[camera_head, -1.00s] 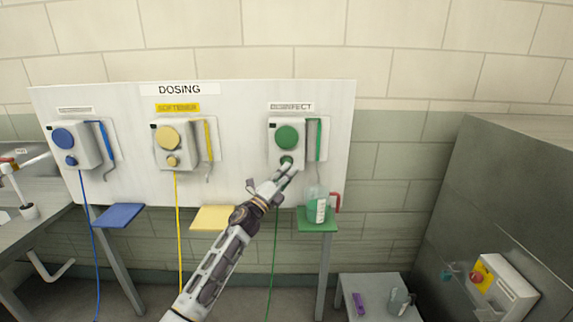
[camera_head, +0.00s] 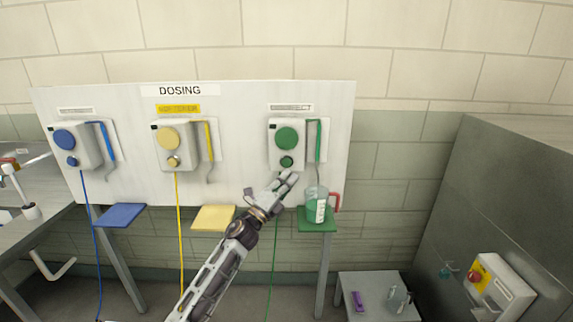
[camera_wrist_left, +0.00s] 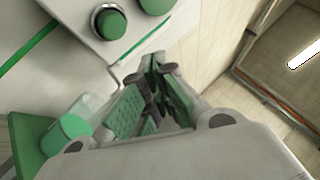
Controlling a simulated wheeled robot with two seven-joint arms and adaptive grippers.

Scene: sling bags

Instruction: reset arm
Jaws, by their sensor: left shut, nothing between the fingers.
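My left gripper (camera_head: 288,178) is shut and empty in the head view. It is in front of the dosing board, just below the green lower button (camera_head: 286,161) of the disinfect dispenser (camera_head: 272,150), and apart from that button. In the left wrist view my fingers (camera_wrist_left: 150,98) are together, with the green button (camera_wrist_left: 110,22) beyond them at the upper left. A clear jug (camera_head: 316,205) with green liquid stands on the green shelf (camera_head: 318,225), right of the gripper; it also shows in the wrist view (camera_wrist_left: 72,126). My right gripper is not in view.
The white dosing board (camera_head: 240,110) also carries a yellow dispenser (camera_head: 172,145) and a blue dispenser (camera_head: 73,146). A yellow shelf (camera_head: 212,217) and a blue shelf (camera_head: 119,215) stick out below. A grey machine (camera_head: 500,200) stands at the right.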

